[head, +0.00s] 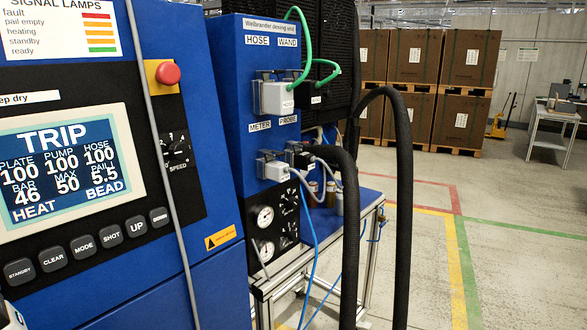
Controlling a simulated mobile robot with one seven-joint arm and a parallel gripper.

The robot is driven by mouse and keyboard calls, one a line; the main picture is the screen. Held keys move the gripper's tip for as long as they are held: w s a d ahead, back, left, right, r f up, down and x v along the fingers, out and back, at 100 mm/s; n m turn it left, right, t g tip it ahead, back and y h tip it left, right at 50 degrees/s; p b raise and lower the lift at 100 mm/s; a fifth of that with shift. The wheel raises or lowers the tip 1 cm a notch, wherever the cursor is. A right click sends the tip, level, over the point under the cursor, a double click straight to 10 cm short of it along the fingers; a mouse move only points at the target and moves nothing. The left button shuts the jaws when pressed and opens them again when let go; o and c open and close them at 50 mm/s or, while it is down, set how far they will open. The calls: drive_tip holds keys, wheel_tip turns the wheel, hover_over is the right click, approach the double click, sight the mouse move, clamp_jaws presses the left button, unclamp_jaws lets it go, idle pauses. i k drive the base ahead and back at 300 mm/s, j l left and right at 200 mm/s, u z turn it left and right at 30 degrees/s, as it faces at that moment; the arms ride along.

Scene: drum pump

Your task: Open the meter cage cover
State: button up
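The blue dosing unit (229,110) stands in the middle of the head view. Its METER label (260,126) is beside the PROBE label. Below METER is a light grey connector housing (275,171) with dark latch parts around it. A black connector (299,156) sits to its right, under PROBE. Too little detail shows to pick out a separate cage cover on the meter connector or tell its state. My gripper is not recognisable in this view. A small white and black piece at the bottom left corner may be part of my arm.
The blue control cabinet with a TRIP screen (62,165) and red stop button (168,73) fills the left. Thick black hoses (404,200) hang in front at right of the unit. Green cables cross the HOSE and WAND connectors. Floor at right is clear before stacked boxes (410,55).

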sight(336, 23)
drive_tip(key=i+l, duration=0.25)
drive_tip(key=l, duration=0.2)
drive_tip(key=i+l, duration=0.3)
drive_tip(key=l, duration=0.15)
drive_tip(key=i+l, duration=0.25)
drive_tip(key=l, duration=0.2)
drive_tip(key=i+l, duration=0.6)
drive_tip(key=i+j, duration=0.2)
drive_tip(key=j, duration=0.15)
